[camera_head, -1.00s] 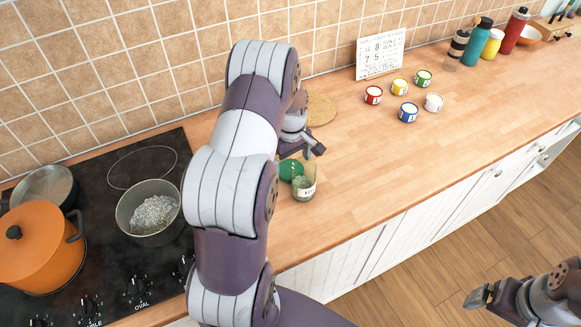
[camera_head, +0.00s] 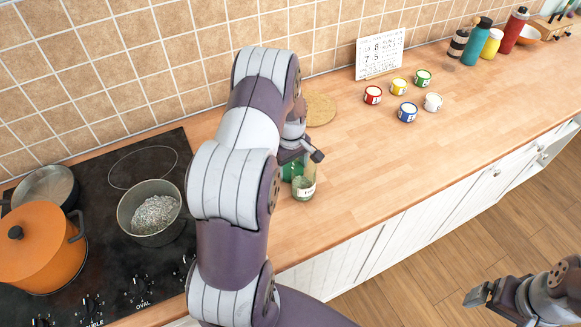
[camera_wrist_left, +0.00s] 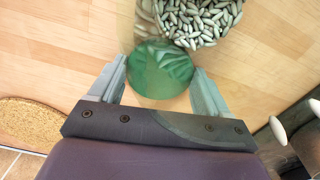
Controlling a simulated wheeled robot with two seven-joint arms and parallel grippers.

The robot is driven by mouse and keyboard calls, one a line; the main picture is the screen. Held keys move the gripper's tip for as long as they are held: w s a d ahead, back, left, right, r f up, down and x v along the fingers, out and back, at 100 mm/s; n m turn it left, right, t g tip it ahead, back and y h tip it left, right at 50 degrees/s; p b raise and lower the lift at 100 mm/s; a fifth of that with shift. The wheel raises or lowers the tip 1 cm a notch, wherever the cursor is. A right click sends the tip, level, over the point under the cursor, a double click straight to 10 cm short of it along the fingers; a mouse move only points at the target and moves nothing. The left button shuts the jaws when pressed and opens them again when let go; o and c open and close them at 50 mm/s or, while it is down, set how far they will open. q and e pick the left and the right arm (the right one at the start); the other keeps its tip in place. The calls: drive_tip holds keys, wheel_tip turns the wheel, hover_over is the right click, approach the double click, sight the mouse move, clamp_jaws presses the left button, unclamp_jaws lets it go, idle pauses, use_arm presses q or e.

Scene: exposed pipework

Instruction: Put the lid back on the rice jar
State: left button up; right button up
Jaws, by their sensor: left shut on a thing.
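The rice jar (camera_head: 304,190) is a small labelled glass jar standing open on the wooden counter, right of my left arm. Its grey-green grains show at the top of the left wrist view (camera_wrist_left: 200,18). The round green lid (camera_wrist_left: 160,70) is beside the jar, between the two fingers of my left gripper (camera_wrist_left: 160,75), which is shut on it. In the head view the lid (camera_head: 290,172) is partly hidden by that gripper (camera_head: 298,163). I cannot tell whether it touches the counter. My right gripper (camera_head: 478,295) is far from the jar at lower right, its finger gap unclear.
A cork mat (camera_head: 320,109) lies behind the gripper. Several small coloured tins (camera_head: 408,112) and a calendar (camera_head: 380,53) stand further right. The stove at left holds a pot of grains (camera_head: 150,212) and an orange pot (camera_head: 40,247). The counter right of the jar is clear.

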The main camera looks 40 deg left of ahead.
use_arm(q)
wheel_tip(320, 180, up, 18)
use_arm(e)
drive_tip(key=shift+r, duration=0.2)
idle(0.4)
